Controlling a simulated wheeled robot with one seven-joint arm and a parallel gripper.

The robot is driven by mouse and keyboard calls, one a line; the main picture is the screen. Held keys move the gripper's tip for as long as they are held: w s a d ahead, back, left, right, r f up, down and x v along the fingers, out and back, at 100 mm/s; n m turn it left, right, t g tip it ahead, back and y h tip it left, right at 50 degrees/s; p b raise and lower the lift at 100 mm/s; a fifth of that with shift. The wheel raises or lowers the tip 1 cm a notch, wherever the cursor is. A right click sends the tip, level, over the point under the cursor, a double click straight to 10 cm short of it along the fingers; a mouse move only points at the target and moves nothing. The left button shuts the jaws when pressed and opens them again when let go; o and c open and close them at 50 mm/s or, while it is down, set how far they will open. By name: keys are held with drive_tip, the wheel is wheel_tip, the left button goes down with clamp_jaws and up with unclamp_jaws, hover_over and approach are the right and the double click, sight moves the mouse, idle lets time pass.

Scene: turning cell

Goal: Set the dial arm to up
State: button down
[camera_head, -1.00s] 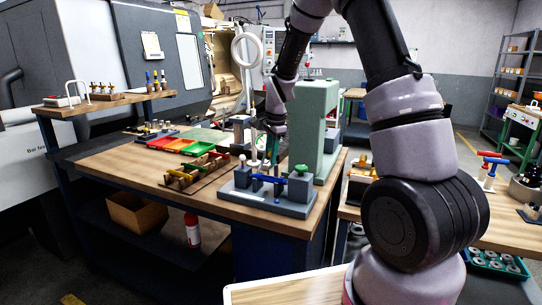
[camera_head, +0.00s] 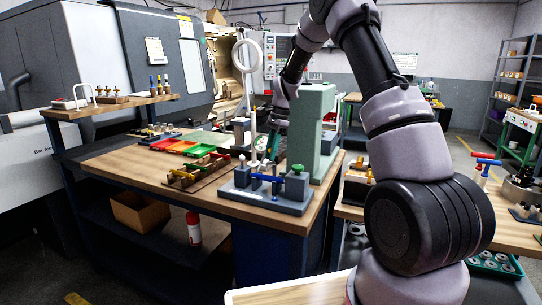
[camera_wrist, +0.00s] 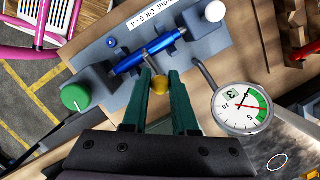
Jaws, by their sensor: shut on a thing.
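The runout fixture is a grey base (camera_head: 240,196) on the front of the wooden bench, with a blue cylinder (camera_head: 267,178) held across it. In the wrist view the blue cylinder (camera_wrist: 150,52) lies just beyond my fingertips, between a green knob (camera_wrist: 75,97) and a white knob (camera_wrist: 215,11). My gripper (camera_wrist: 159,86) has green fingers shut on a small yellow knob (camera_wrist: 160,84) with a thin rod. The round dial (camera_wrist: 242,106) shows to the right, its face toward the camera, with a grey arm (camera_wrist: 204,75) beside it. In the head view my gripper (camera_head: 271,156) is partly hidden behind the fixture.
A tall green press-like column (camera_head: 313,130) stands close right of my gripper. Red, orange and green trays (camera_head: 182,146) and a wooden rack (camera_head: 195,172) lie to the left. A white ring stand (camera_head: 247,55) rises behind the fixture.

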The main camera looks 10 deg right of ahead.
drive_tip(key=shift+w+d+r+g+y, duration=0.1)
drive_tip(key=shift+w+g+y, duration=0.1)
drive_tip(key=shift+g+y, duration=0.15)
drive_tip(key=c, duration=0.7)
unclamp_jaws()
drive_tip(key=v, duration=1.1)
